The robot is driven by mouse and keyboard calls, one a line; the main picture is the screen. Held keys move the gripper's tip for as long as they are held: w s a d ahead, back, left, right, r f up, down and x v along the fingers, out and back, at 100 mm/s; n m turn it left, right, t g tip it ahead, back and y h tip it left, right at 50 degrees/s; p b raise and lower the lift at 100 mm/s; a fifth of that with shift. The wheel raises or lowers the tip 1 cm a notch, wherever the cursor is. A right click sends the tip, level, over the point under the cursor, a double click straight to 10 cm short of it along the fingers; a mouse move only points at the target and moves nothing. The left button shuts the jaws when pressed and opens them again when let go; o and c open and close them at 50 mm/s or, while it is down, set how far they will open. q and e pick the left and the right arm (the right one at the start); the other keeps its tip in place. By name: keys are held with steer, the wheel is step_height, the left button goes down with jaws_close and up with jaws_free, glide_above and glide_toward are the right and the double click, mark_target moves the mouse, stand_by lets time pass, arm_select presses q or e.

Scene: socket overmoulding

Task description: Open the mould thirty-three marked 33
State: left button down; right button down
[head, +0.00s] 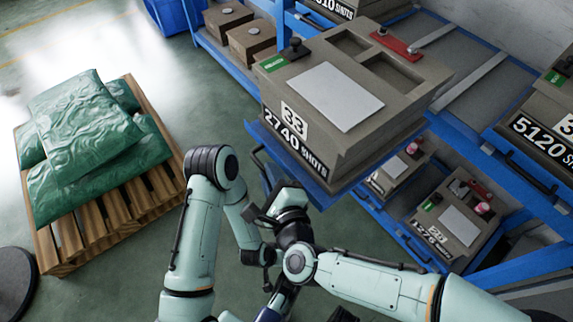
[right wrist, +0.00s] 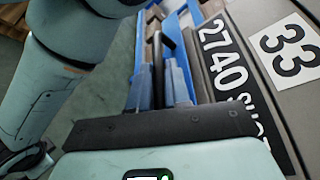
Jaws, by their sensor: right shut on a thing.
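The mould thirty-three (head: 290,80) is a grey-brown block with a 33 plate and a "2740 SHOTS" label on its front. It sits on a blue pulled-out tray (head: 272,152) and looks closed. Its top carries a white sheet, a green tag, a black knob (head: 295,48) and a red clamp (head: 396,45). My right gripper (head: 287,198) is at the tray's front edge, below the mould, shut on what looks like the tray's black handle (right wrist: 158,62).
Green sacks (head: 85,130) lie on a wooden pallet (head: 100,222) at the left. Open floor lies between pallet and rack.

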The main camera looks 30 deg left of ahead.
steer(key=shift+s+a, duration=0.2)
steer(key=shift+s, duration=0.35)
steer(key=c, duration=1.4)
jaws_free()
steer(key=shift+c, duration=0.2)
